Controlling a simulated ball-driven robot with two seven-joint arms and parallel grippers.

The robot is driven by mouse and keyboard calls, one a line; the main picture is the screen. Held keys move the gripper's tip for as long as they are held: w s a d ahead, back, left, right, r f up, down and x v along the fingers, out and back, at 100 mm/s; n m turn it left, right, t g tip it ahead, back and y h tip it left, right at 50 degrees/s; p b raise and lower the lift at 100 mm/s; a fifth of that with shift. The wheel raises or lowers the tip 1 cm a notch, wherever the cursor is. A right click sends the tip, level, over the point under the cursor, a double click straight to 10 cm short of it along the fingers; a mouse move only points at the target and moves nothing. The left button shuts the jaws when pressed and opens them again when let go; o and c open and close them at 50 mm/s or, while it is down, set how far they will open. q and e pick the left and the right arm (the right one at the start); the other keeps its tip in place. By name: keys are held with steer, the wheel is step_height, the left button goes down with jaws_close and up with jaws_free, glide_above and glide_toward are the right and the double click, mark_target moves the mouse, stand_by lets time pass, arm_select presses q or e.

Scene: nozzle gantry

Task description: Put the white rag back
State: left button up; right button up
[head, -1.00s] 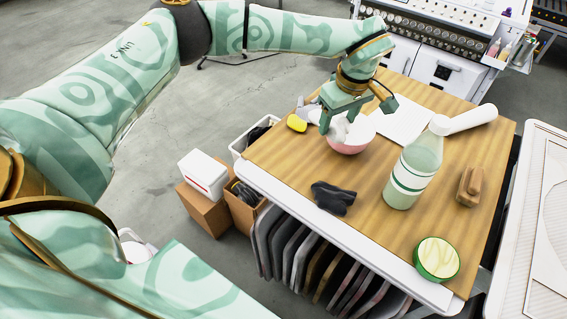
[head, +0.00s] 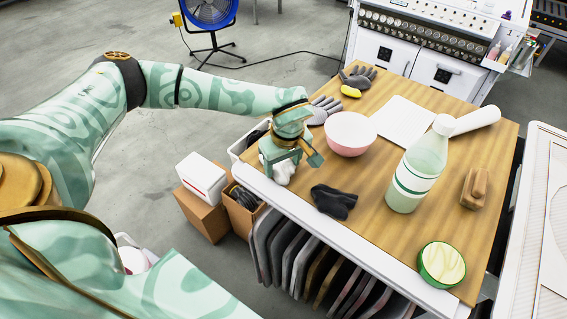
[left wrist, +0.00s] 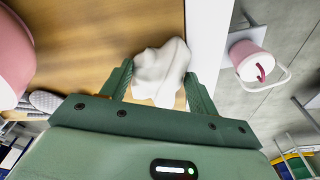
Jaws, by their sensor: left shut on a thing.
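The white rag (head: 284,176) is a crumpled lump at the left edge of the wooden worktable (head: 390,240). My left gripper (head: 279,162) points down over it and is shut on it. In the left wrist view the rag (left wrist: 160,70) sits between the two green fingers (left wrist: 158,88), over the wood and beside the table's pale edge strip. I cannot tell whether the rag touches the tabletop. My right gripper is not in view.
A pink-white bowl (head: 350,134), dark glove (head: 333,201), bottle (head: 417,172), brush (head: 475,187) and green-rimmed tin (head: 441,264) stand on the table. Grey gloves (head: 357,76) and a yellow item (head: 350,91) lie at the back. A pink bucket (left wrist: 252,62) stands beyond the edge.

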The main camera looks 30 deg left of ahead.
mark_target(287, 171)
arm_select(q)
steer(key=o, duration=0.9)
steer(key=shift+o, duration=0.2)
step_height(287, 171, up, 12)
steer(key=d+p, duration=0.1)
steer(key=p, duration=0.2)
steer(key=shift+s+d, duration=0.35)
steer(key=shift+s, duration=0.1)
